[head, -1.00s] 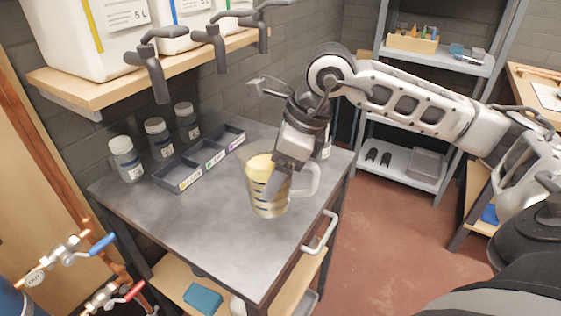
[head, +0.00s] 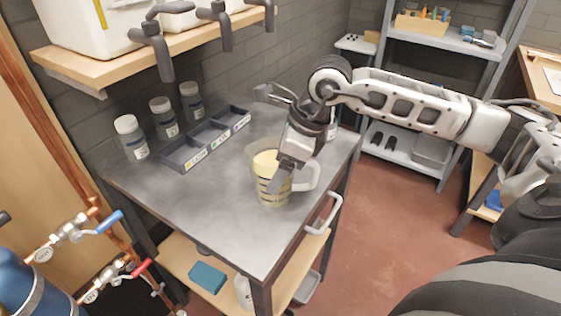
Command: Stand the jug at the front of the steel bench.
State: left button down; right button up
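The jug (head: 262,171) is clear with blue marks and holds something pale yellow. It is over the right part of the steel bench (head: 220,215), near the edge with the bar handle. Its own handle points right. My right gripper (head: 281,183) comes down onto the jug from above right and appears shut on its handle side. One finger covers part of the jug wall; the other is hidden. The jug looks upright; I cannot tell whether its base touches the bench. My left gripper is not in view.
A divided tray (head: 186,167) and several lidded bottles (head: 131,138) stand at the bench's back left. A bar handle (head: 324,215) sticks out from the bench's right edge. The near bench top is bare.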

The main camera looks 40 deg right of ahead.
jog(key=o, duration=1.4)
jog(key=v, duration=1.2)
jog(key=shift+r, duration=0.2)
